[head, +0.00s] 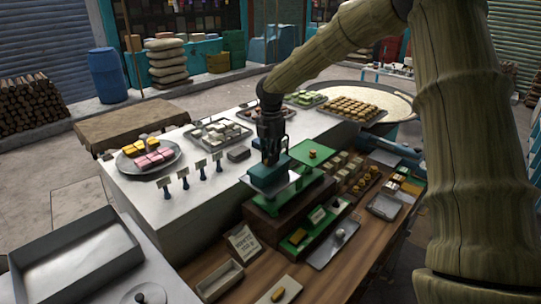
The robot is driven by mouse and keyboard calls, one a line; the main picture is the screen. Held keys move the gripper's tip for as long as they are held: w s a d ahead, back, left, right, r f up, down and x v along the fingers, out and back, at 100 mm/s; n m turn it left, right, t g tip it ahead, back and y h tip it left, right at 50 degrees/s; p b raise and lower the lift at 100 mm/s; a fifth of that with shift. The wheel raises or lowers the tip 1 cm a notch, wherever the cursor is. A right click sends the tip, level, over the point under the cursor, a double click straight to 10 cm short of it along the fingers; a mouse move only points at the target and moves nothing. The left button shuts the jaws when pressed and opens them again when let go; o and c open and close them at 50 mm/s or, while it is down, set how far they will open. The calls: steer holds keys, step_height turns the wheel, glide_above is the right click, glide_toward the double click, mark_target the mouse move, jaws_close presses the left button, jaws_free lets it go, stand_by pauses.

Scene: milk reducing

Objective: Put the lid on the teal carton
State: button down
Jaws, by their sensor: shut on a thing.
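My gripper (270,160) points down over the stepped display stand in the middle of the picture. It is shut on a teal piece, apparently the lid (289,171), and hides part of it. Teal and pale grey surfaces, apparently the teal carton (265,182), show right below the fingers, on the left end of the stand. The lid and carton overlap in this view, and I cannot tell whether they touch. A green square piece (313,153) with a small orange knob lies just to the right of the gripper.
The dark and green stepped stand (262,224) holds several small sweets. A tray of grey blocks (219,134) and a plate of pink and yellow sweets (150,157) are on the white counter (225,192). An empty grey tray (75,262) stands at the lower left.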

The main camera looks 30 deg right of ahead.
stand_by(0.3)
steer(key=c, duration=1.4)
jaws_free()
steer(key=o, duration=0.6)
steer(key=shift+r, duration=3.5)
